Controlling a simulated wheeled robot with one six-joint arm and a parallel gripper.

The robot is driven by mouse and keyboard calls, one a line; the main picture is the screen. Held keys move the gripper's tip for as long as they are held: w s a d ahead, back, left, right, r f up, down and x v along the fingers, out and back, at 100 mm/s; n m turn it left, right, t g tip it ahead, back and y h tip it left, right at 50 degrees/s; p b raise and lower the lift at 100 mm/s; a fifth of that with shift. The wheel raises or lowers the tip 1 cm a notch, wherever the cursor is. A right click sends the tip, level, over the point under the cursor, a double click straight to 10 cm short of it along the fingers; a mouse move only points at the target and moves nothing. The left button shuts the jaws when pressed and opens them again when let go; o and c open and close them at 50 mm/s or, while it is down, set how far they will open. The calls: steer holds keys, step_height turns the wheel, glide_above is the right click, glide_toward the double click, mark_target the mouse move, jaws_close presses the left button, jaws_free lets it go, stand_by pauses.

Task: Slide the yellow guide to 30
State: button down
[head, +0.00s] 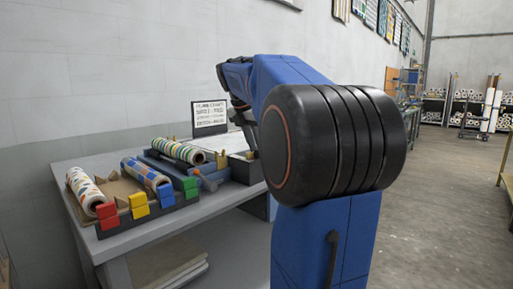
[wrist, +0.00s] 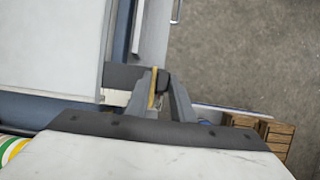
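In the wrist view, a thin yellow piece (wrist: 153,88), which looks like the yellow guide, stands upright between the fingers of my gripper (wrist: 158,85). The fingers straddle it, and a dark gap shows between it and the right finger, so my gripper looks open. The piece appears close to the left finger; contact cannot be told. It is by a dark block at the edge of the pale press bed (wrist: 50,45). In the head view, my arm hides the gripper tips. No scale or number is readable.
In the head view, the grey table (head: 150,235) holds a tray with patterned rolls (head: 85,190) and red, yellow, blue and green blocks. A sign (head: 209,117) stands behind. In the wrist view, wooden crates (wrist: 275,135) are at lower right, with bare floor above.

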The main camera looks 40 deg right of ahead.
steer(key=w, duration=0.9)
steer(key=shift+w+a, duration=0.15)
steer(key=shift+w, duration=0.25)
steer(key=c, duration=1.7)
jaws_free()
steer(key=v, duration=1.7)
steer(key=shift+a+r, duration=0.15)
steer(key=shift+a, duration=0.05)
